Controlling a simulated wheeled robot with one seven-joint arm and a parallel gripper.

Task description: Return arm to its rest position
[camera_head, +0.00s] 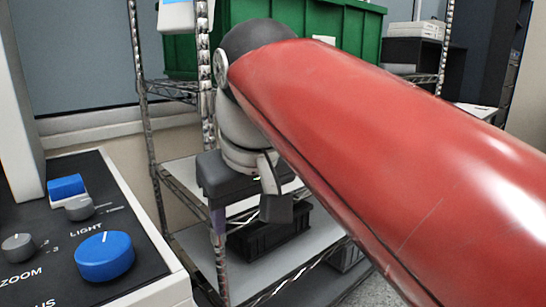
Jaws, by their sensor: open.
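My arm crosses the right half of the head view as a large red link, bending at a dark joint near the top middle. Below that joint hangs a pale wrist with my gripper (247,215) at its end, pointing down. The gripper is open, with its two dark fingers apart and nothing visible between them. It appears in front of the wire shelf rack (207,90); how far it is from the shelves I cannot tell. The red link hides much of the rack's right side.
A control panel (135,262) with a large blue knob (104,257) and smaller knobs stands at the left. A green bin (350,22) sits on the upper shelf. A black bin (262,238) sits on a lower shelf behind the gripper. The grey-blue wall panel (80,60) is behind.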

